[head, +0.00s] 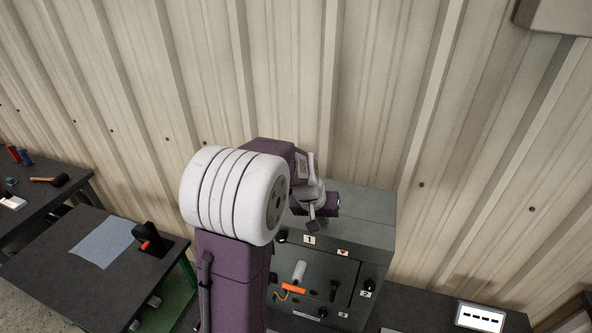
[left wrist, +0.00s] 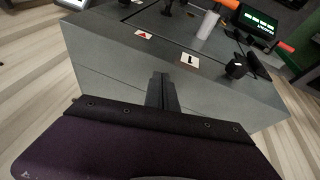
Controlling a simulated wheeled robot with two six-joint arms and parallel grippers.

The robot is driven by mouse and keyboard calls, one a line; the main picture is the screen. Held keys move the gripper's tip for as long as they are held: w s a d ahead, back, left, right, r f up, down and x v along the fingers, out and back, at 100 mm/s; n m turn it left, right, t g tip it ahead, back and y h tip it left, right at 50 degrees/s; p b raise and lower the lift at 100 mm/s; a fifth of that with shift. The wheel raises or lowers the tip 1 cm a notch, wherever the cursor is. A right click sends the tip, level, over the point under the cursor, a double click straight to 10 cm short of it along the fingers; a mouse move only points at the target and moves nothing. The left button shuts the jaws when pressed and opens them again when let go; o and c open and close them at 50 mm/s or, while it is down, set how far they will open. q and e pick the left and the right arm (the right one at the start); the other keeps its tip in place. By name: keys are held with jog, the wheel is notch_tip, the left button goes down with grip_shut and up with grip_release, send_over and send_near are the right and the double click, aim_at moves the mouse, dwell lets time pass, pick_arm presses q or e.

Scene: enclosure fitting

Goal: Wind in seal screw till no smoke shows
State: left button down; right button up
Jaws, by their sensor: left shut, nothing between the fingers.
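The grey enclosure (head: 368,232) stands against the wall, with a front panel bearing labels 1, 2 and 3 and a warning triangle. A dark knob-like screw (head: 283,236) sits beside label 1; another (head: 370,285) sits by label 2. In the left wrist view a black knob (left wrist: 237,68) shows near label 1 (left wrist: 188,60). I cannot tell which one is the seal screw. I see no smoke. My left gripper (head: 312,226) is shut and empty, over the enclosure's top front edge; its fingertips show in the left wrist view (left wrist: 161,76). My right gripper is not in view.
The panel carries a white cylinder (head: 299,270) and an orange piece (head: 293,288). A left table holds a blue-grey sheet (head: 100,242) and a black stand with a red part (head: 149,240).

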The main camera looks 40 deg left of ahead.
pick_arm(q)
jog(key=shift+n+t, duration=0.7)
jog(key=shift+n, duration=0.1)
jog(key=w+a+r, duration=0.1)
jog(key=a, duration=0.1)
jog(key=w+a+r, duration=0.1)
jog(key=a, duration=0.1)
jog(key=w+a+r, duration=0.1)
jog(key=a+r, duration=0.1)
jog(key=shift+a+p, duration=0.3)
jog(key=shift+a, duration=0.05)
jog(key=shift+w+a+r+n+t, duration=1.5)
jog(key=shift+w+a+r, duration=1.1)
jog(key=shift+a+r, duration=3.1)
jog(key=f+b, duration=0.2)
jog(key=f, duration=0.1)
jog(key=f+b, duration=0.2)
jog(key=f, duration=0.1)
jog(key=f+b, duration=0.2)
jog(key=f, duration=0.1)
jog(key=shift+a+f, duration=0.15)
jog(key=shift+a, duration=0.25)
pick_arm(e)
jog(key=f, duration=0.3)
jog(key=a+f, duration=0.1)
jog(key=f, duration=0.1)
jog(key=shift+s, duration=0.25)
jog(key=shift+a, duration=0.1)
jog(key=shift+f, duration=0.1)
